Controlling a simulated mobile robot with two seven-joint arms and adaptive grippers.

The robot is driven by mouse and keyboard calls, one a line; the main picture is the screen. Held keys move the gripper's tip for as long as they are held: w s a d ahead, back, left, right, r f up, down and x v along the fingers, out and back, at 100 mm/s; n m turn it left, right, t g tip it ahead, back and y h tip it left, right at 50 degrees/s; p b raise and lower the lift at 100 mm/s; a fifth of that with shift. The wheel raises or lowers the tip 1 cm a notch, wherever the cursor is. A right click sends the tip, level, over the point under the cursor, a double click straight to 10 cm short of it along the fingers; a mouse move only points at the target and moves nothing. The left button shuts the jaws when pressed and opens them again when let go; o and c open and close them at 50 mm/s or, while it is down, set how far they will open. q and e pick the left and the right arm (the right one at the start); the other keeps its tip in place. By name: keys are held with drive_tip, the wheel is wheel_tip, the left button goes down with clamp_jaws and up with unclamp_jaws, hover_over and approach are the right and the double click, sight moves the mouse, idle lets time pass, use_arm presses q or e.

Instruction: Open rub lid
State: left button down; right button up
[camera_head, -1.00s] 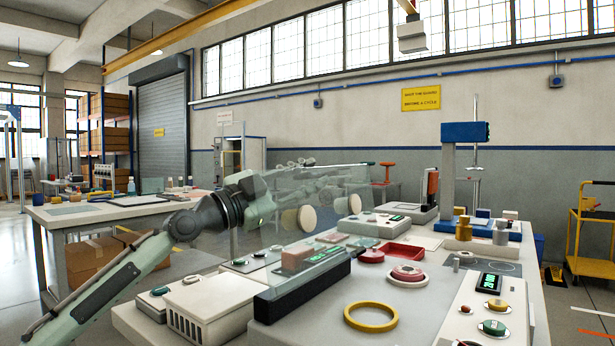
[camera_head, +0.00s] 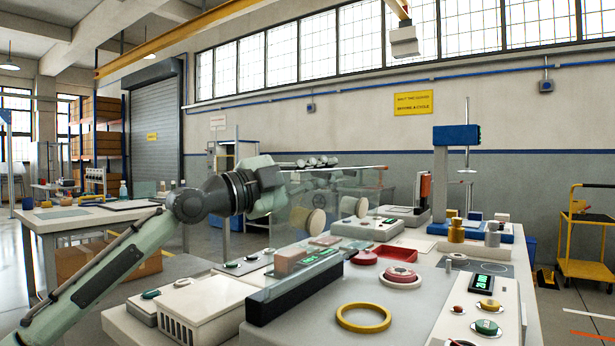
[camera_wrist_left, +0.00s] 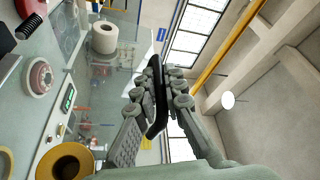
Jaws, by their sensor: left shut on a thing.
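The clear rub lid (camera_head: 338,192) stands raised above the bench machine in the head view. Two cream round discs (camera_head: 316,222) show at the lid; one shows in the left wrist view (camera_wrist_left: 104,37). My left gripper (camera_head: 318,162) is at the lid's upper edge, shut on a thin dark bar (camera_head: 358,167). In the left wrist view its fingers (camera_wrist_left: 157,95) close around this dark bar (camera_wrist_left: 155,120). The lid's exact tilt is hard to tell through the clear panel. My right gripper is not in view.
A yellow ring (camera_head: 363,317), a red knob (camera_head: 400,275) and a red tray (camera_head: 380,256) are on the bench. A panel with a display (camera_head: 487,282) and buttons is at right. A blue-topped stand (camera_head: 456,136) rises behind. Open air surrounds the lid's top.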

use_arm(q)
drive_tip(key=shift+d, duration=0.1)
drive_tip(key=c, duration=1.6)
unclamp_jaws()
drive_tip(key=v, duration=1.2)
drive_tip(key=shift+s, duration=0.15)
drive_tip(key=shift+r, duration=0.1)
